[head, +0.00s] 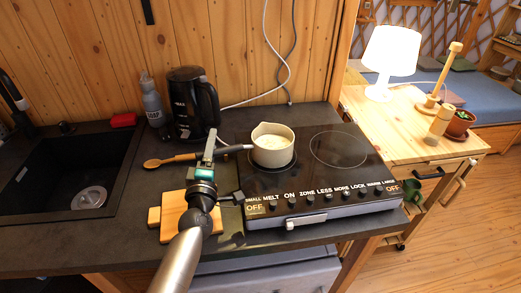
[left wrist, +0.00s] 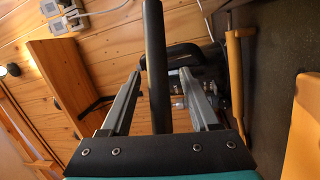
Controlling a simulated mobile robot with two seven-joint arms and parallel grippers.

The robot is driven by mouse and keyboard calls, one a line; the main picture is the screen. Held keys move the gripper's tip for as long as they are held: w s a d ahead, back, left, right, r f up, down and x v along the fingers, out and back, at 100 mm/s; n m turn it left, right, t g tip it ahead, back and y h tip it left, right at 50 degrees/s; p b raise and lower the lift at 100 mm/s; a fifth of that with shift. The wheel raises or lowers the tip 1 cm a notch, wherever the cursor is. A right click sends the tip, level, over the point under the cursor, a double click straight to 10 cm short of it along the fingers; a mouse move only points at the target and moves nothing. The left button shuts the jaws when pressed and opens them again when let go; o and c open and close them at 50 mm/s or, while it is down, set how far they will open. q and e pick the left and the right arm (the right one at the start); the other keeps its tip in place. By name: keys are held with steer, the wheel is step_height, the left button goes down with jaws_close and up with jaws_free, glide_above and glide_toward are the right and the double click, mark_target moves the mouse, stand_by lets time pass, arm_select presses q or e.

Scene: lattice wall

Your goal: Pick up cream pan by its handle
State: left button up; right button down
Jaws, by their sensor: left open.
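The cream pan (head: 272,150) stands upright on the left ring of the black cooktop. Its dark handle (head: 235,148) points left, toward my left gripper (head: 208,152). In the left wrist view, the gripper (left wrist: 160,76) is open, with one finger on each side of the handle (left wrist: 155,60). The handle runs lengthwise between the fingers, and I cannot tell whether either finger touches it. In the head view, the gripper partly hides the handle's end. The pan's body is outside the left wrist view. My right gripper is in neither view.
The black kettle (head: 193,97) and grey bottle (head: 152,102) stand behind the gripper. A wooden spoon (head: 170,160) and cutting board (head: 172,213) lie close by. The cooktop (head: 330,190) has a free right ring. The sink (head: 65,170) is at left.

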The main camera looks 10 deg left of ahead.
arm_select(q)
steer(key=shift+w, duration=0.3)
jaws_close()
stand_by(0.4)
steer(key=shift+r, duration=0.1)
stand_by(0.8)
